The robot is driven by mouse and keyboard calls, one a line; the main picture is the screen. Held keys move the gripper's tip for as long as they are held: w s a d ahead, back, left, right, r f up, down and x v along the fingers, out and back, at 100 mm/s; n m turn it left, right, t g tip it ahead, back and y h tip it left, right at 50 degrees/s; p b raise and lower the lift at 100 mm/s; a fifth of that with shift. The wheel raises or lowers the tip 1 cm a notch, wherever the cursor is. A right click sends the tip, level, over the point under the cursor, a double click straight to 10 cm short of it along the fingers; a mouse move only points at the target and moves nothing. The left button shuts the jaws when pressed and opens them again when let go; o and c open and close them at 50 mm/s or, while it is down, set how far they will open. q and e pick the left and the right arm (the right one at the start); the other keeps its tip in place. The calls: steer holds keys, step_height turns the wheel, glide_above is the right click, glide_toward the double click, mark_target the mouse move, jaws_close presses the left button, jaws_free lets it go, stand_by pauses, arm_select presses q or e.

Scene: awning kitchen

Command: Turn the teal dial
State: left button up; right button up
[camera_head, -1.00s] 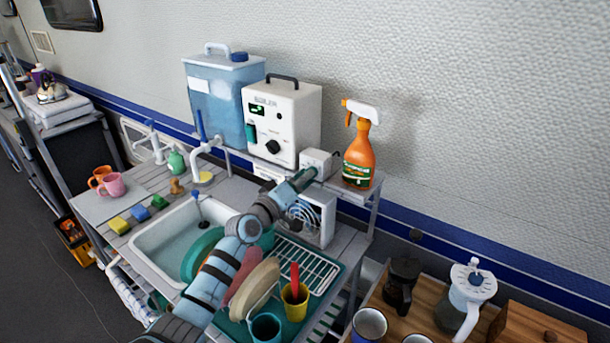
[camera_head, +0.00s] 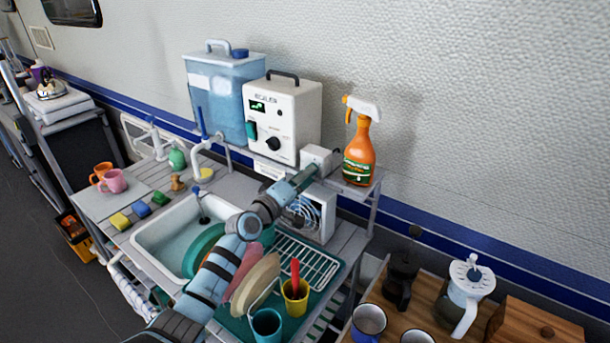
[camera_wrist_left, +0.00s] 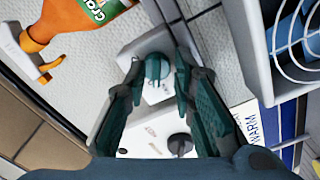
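The teal dial (camera_wrist_left: 157,68) sits on the face of a small white box (camera_wrist_left: 150,42) in the left wrist view. My left gripper (camera_wrist_left: 158,62) is open, with one dark teal finger on each side of the dial; I cannot tell whether they touch it. In the head view my left gripper (camera_head: 306,173) is at the small white box (camera_head: 317,155) on the shelf, and the dial cannot be made out there. My right gripper is in neither view.
The white boiler (camera_head: 282,120) with a black knob stands left of the box. An orange spray bottle (camera_head: 359,150) stands close on its right. Below are a fan heater (camera_head: 322,212), a sink (camera_head: 150,240) and a dish rack (camera_head: 318,268) with plates and cups.

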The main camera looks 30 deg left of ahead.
arm_select(q)
steer(key=shift+r, duration=0.15)
steer(key=s+a, duration=0.1)
steer(key=s, duration=1.1)
steer(key=shift+a, duration=0.35)
steer(key=shift+w, duration=0.1)
